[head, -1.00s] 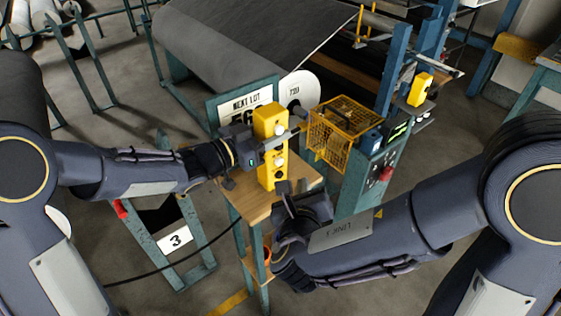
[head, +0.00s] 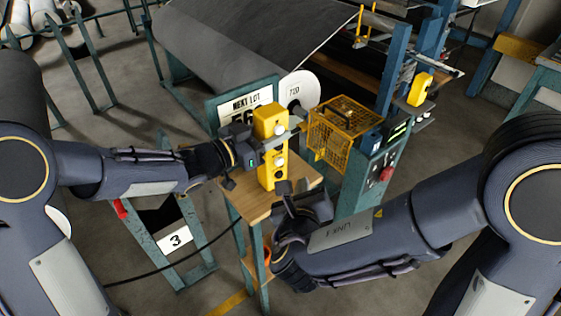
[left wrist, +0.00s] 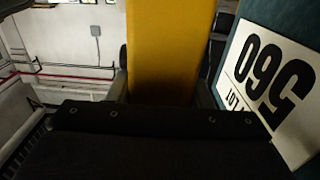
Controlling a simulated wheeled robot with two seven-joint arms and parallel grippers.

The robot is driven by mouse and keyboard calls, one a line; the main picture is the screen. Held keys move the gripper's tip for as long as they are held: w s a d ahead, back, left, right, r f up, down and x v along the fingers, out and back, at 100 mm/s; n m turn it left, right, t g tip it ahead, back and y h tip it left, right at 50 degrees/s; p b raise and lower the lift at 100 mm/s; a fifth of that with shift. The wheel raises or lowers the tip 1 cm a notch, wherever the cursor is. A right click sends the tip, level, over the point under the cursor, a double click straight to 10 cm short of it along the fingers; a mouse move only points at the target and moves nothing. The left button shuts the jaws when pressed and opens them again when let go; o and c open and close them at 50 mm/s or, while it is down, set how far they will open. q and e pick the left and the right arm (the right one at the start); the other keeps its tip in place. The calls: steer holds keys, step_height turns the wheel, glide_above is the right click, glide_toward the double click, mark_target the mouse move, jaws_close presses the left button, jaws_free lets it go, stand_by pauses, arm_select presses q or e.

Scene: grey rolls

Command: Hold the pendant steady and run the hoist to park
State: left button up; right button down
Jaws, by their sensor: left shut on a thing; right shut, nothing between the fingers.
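The yellow pendant (head: 266,125), a tall box with several round buttons on its face, stands upright above a small wooden-topped stand. My left gripper (head: 262,152) is shut on its middle from the left. The pendant also fills the middle of the left wrist view (left wrist: 170,50), with the fingers beside it. My right gripper (head: 284,187) is shut and empty, its tips just in front of the pendant's lower end. I cannot tell whether they touch it. Part of the pendant's face is hidden by the left gripper.
The wooden top (head: 250,213) is below the pendant. A yellow wire cage (head: 345,135) and a teal control post with a red button (head: 386,174) stand close on the right. A large grey roll (head: 215,75) lies behind. A lot sign (left wrist: 268,85) is beside the pendant.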

arm_select(q)
steer(key=o, duration=1.5)
